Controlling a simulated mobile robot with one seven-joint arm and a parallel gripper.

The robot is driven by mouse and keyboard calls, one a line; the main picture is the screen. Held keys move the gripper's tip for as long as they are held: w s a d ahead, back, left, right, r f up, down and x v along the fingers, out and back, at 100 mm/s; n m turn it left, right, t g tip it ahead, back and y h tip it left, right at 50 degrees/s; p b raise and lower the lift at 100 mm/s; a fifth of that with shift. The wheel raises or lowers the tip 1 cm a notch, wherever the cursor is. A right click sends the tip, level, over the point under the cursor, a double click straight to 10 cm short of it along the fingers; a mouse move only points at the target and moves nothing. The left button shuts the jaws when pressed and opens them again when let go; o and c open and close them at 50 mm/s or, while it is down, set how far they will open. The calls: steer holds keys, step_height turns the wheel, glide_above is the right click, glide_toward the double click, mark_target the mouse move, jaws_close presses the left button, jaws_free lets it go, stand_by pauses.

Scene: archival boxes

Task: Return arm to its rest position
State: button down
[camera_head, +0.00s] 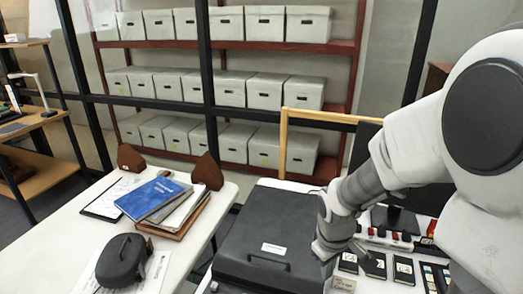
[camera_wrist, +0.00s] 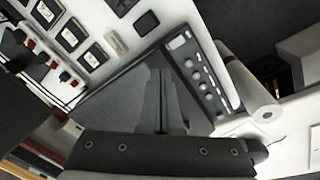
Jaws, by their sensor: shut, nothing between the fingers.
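My arm reaches in from the right in the head view, bent, with its wrist low over the desk. My gripper (camera_head: 326,266) points down beside the right edge of a black case (camera_head: 265,240) with a white label. In the wrist view my gripper (camera_wrist: 160,75) has its two dark fingers together with nothing between them. Behind the fingertips lies a dark flat panel with a row of round knobs (camera_wrist: 192,72). Whether the fingertips touch anything below is not clear.
A white table (camera_head: 75,235) at left holds blue and brown books (camera_head: 155,197), a clipboard (camera_head: 112,197) and a dark pouch (camera_head: 122,260). A wooden frame (camera_head: 284,140) and dark monitor stand behind the arm. Small framed cards (camera_head: 375,265) lie at right. Shelves of grey boxes (camera_head: 265,92) fill the back.

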steer(key=s+r+m+t, duration=0.2)
steer(key=s+r, duration=0.4)
steer(key=r, duration=0.3)
steer(key=s+a+r+m+t, duration=0.1)
steer(key=s+r+m+t, duration=0.1)
steer(key=s+r+m, duration=0.2)
steer(key=s+r, duration=0.3)
steer(key=r, duration=0.2)
steer(key=shift+a+r+y, duration=0.15)
steer(key=shift+r+y, duration=0.05)
steer(key=shift+y, duration=0.2)
steer(key=w+d+f+n+g+h+p, duration=0.2)
steer(key=w+d+f+n+g+p, duration=0.1)
steer(key=w+f+n, duration=0.5)
steer(key=w+a+f+n+g+y+p, duration=0.1)
steer(key=w+a+f+n, duration=0.1)
steer(key=f, duration=0.4)
steer(key=w+a+f+n+g+y+p, duration=0.1)
steer(key=f+n, duration=0.3)
steer(key=f, duration=0.3)
steer(key=shift+w+a, duration=0.4)
steer(key=shift+f, duration=0.15)
